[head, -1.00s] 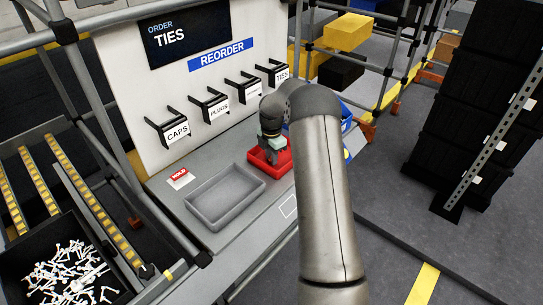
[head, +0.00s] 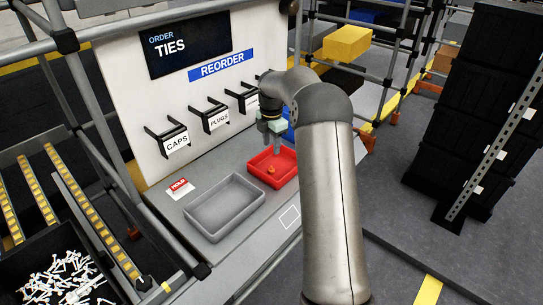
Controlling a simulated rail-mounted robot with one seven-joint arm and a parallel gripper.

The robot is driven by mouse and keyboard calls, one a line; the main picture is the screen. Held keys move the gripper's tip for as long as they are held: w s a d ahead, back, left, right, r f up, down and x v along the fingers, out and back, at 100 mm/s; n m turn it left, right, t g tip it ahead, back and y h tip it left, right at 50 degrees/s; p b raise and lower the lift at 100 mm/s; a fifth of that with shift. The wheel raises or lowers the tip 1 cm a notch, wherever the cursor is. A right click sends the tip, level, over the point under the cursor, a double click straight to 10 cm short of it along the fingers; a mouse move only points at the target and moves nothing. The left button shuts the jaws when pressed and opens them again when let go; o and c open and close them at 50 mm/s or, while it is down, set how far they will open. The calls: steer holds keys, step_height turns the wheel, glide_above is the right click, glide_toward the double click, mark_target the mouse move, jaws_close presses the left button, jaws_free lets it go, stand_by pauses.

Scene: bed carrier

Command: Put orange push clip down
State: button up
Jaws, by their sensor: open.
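A small orange push clip (head: 271,169) lies in the red tray (head: 287,177), near its middle left. My gripper (head: 276,144) is above the back of the red tray, open and apart from the clip. My arm hides part of the bench to the right of the tray.
An empty grey tray (head: 224,207) stands on the bench left of the red tray. A red and white HOLD card (head: 179,186) lies behind it. Label holders reading CAPS (head: 177,143) and PLUGS (head: 219,119) stick out from the white back board. A black bin (head: 62,270) of white ties is at lower left.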

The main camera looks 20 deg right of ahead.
steer(key=s+a+r+m, duration=0.85)
steer(key=s+a, duration=0.25)
steer(key=s, duration=0.3)
steer(key=s+a+f+m, duration=0.1)
steer(key=s+a+m, duration=0.2)
steer(key=s, duration=0.9)
steer(key=s+a+f+m, duration=0.2)
steer(key=s+m, duration=0.6)
steer(key=s, duration=0.5)
steer(key=shift+s+a+f+m, duration=0.2)
steer(key=shift+a+m, duration=0.15)
steer(key=shift+a, duration=0.2)
